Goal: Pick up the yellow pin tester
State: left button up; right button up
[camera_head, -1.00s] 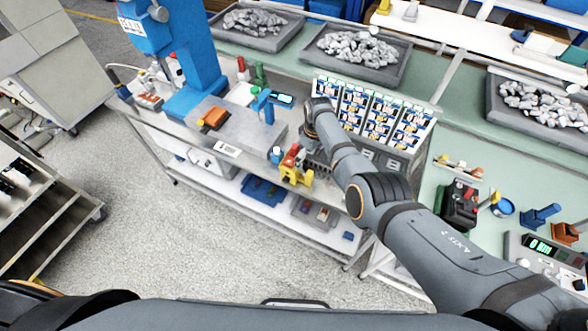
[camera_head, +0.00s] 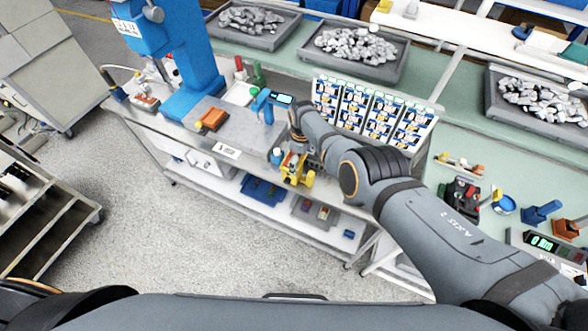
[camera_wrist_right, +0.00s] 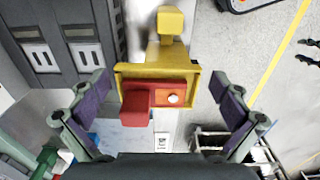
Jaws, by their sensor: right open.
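The yellow pin tester (camera_head: 297,172) stands at the front edge of the left bench in the head view. In the right wrist view the yellow pin tester (camera_wrist_right: 166,54) fills the middle, with a red block and an orange-red strip with a white button on its near face. My right gripper (camera_wrist_right: 160,84) is open, with one finger on each side of the tester and a visible gap to both. My left gripper is not in view.
A blue press (camera_head: 190,65) stands on the left. A rack of labelled cards (camera_head: 372,108) stands behind my right wrist. Trays of grey stones (camera_head: 355,50) lie at the back. Open floor is in front.

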aim_at(300, 163)
jog(key=f+b, duration=0.2)
jog(key=f, duration=0.1)
jog(key=f+b, duration=0.1)
jog(key=b, duration=0.1)
jog(key=shift+w+a+f, duration=0.2)
jog(key=shift+w+f, duration=0.05)
jog(key=shift+f, duration=0.1)
jog(key=shift+w+a+f, duration=0.1)
jog(key=shift+w, duration=0.05)
jog(key=shift+r, duration=0.25)
jog(key=shift+s+d+r, duration=0.1)
jog(key=shift+s+d, duration=0.15)
jog(key=shift+s, duration=0.05)
jog(key=c, duration=0.5)
jog(key=shift+a, duration=0.1)
jog(key=c, duration=0.7)
